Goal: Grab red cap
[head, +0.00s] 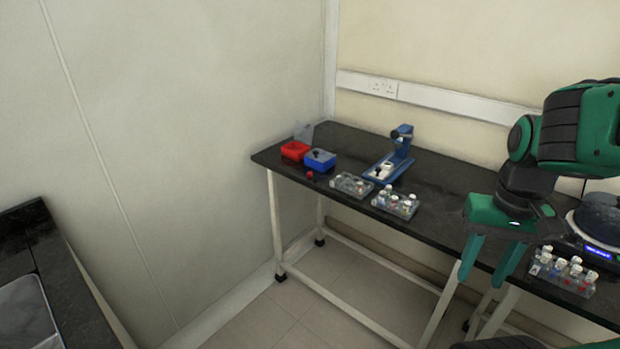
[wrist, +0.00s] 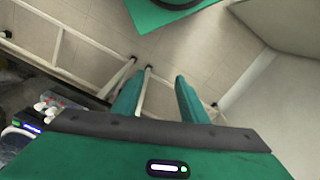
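A small red cap (head: 309,175) lies on the black bench top (head: 440,172), just in front of the blue box, near the bench's left end. My gripper (head: 487,279) hangs in front of the bench, well to the right of the cap and apart from it. In the wrist view the two green fingers of my gripper (wrist: 160,98) are spread with nothing between them. The cap does not show in the wrist view.
A red box (head: 295,150), a blue box (head: 320,160) and a blue stand (head: 391,160) are on the bench. Clear racks of vials (head: 352,185), (head: 395,202) stand along the front edge. Another vial rack (head: 564,273) and a dark round device (head: 600,222) are at right.

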